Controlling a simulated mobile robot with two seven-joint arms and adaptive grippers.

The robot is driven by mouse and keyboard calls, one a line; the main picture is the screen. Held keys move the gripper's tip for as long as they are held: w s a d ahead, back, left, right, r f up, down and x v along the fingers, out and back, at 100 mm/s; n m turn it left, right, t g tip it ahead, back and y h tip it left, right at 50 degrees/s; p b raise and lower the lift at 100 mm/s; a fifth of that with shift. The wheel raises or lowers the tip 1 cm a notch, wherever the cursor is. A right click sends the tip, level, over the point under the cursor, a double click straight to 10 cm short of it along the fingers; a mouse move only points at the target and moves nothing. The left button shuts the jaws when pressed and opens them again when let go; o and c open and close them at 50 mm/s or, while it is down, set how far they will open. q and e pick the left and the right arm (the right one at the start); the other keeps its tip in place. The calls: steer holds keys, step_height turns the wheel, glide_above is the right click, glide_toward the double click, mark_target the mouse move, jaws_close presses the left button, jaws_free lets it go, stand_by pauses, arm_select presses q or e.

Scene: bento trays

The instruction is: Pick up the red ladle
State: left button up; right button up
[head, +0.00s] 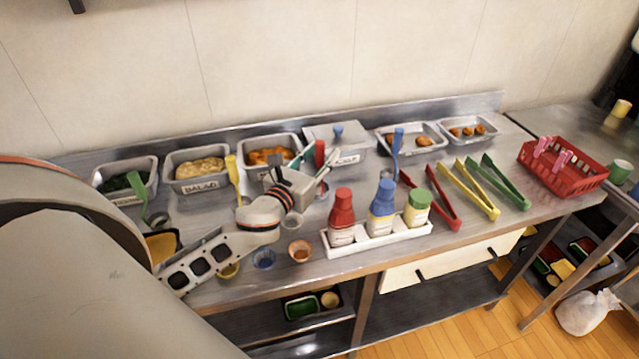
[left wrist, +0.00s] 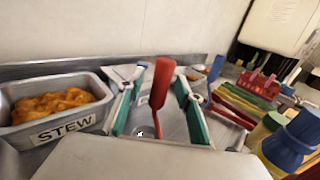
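The red ladle (head: 319,153) stands with its handle up on the counter, in front of the stew tray, in the head view. Its red handle (left wrist: 161,84) is near the middle of the left wrist view, tilted slightly. My left gripper (head: 311,168) is open at the ladle. In the left wrist view its two fingers (left wrist: 155,88) with green pads stand on either side of the handle, with gaps visible on both sides. The ladle's lower end is partly hidden by the gripper. My right gripper is not in view.
The stew tray (left wrist: 14,130) is close to the left finger. A lidded container (head: 347,150) stands behind. A white bottle holder (head: 388,239), colored tongs (head: 469,190) and a red basket (head: 565,181) lie to the right. Small cups (head: 299,250) sit near the front edge.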

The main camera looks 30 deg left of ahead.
arm_select(q)
jaws_close()
steer(key=shift+r, duration=0.15)
